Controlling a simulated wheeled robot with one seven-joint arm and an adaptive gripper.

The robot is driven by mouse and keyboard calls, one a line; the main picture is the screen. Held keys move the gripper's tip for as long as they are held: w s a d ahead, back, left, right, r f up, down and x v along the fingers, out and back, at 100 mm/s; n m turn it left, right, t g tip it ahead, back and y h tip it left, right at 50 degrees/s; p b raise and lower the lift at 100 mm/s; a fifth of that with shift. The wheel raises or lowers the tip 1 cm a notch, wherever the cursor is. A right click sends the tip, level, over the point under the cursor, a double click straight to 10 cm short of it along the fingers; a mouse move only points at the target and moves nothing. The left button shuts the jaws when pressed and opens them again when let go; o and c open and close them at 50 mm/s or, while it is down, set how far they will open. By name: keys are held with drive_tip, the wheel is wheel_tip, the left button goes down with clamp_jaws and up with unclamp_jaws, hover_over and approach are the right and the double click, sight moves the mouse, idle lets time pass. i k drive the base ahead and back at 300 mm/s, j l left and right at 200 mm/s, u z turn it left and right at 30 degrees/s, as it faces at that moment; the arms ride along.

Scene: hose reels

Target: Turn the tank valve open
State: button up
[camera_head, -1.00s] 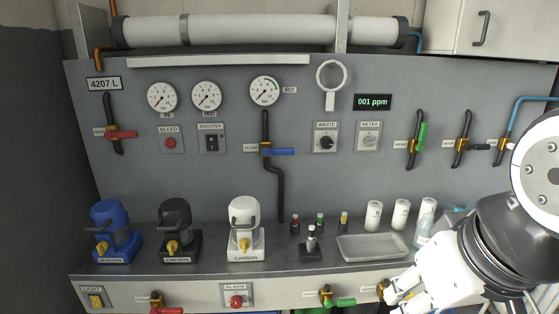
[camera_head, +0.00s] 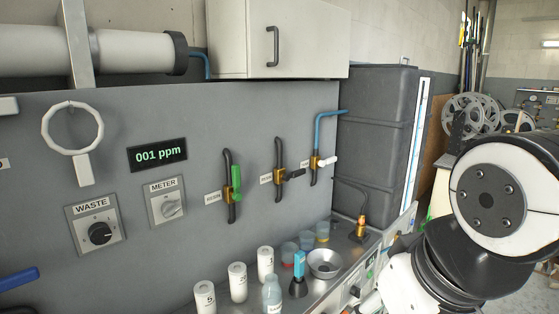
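A valve with a white handle (camera_head: 328,162) sits on the blue pipe (camera_head: 317,128) that runs to the large dark grey tank (camera_head: 375,130). Its handle points right, across the upright pipe. Its small label is too small to read for certain, but the blue pipe ties it to the tank. My arm fills the lower right of the head view, right of and apart from this valve. My gripper is not visible in this view.
Valves with a green handle (camera_head: 236,182) and a black handle (camera_head: 294,174) are to its left. A wall cabinet (camera_head: 280,38) hangs above. White bottles (camera_head: 238,282), a funnel (camera_head: 324,263) and small cups stand on the bench below. Reels (camera_head: 470,115) are at the far right.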

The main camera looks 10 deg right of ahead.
sight(320, 163)
drive_tip(key=z, duration=0.4)
drive_tip(key=i+l+u, duration=0.3)
drive_tip(key=i+l, duration=0.7)
